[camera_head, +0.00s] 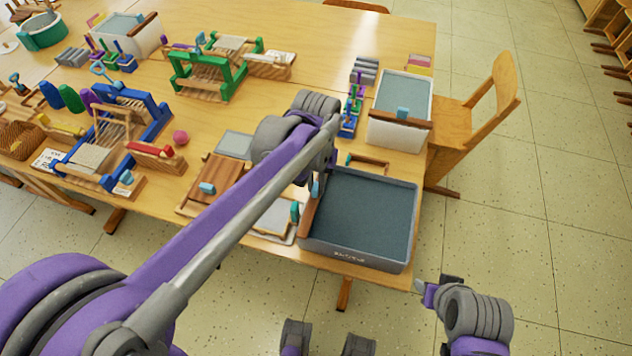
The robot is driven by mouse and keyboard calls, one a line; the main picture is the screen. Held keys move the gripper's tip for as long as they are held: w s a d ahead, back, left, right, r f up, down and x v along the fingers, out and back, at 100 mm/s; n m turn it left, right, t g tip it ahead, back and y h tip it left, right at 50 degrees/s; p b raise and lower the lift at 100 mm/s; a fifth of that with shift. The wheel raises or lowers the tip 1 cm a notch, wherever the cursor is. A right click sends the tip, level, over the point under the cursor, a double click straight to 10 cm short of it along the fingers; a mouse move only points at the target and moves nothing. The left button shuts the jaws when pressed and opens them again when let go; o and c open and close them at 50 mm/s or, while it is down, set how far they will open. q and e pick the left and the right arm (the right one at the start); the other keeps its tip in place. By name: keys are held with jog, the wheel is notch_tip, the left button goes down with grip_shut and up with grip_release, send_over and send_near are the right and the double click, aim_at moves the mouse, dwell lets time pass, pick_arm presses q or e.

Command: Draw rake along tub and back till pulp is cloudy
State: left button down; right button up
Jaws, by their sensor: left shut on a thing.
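The grey tub (345,252) stands at the table's near right corner and holds dark blue-grey pulp (365,215) with an even surface. A brown wooden bar, seemingly the rake (309,214), lies along the tub's left side, with a light blue grip at its upper part. My left gripper (316,184) is over the tub's left edge, shut on the rake; its fingers are mostly hidden behind my forearm.
A white vat (396,134) with a brown bar stands behind the tub. A wooden board (210,186) and a framed sheet (272,218) lie left of it. Small looms (208,76) and tools crowd the left. A chair (455,125) stands at the right; the floor there is clear.

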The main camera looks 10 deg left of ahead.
pick_arm(q)
jog(key=d+p, duration=0.1)
jog(key=d, duration=2.1)
jog(key=shift+s+d, duration=0.35)
jog(key=shift+s, duration=0.05)
jog(key=c, duration=0.8)
grip_release()
jog(key=shift+d, duration=0.15)
jog(key=shift+c, duration=0.2)
jog(key=shift+r, duration=0.1)
notch_tip(320, 180, up, 11)
jog(key=p, duration=0.1)
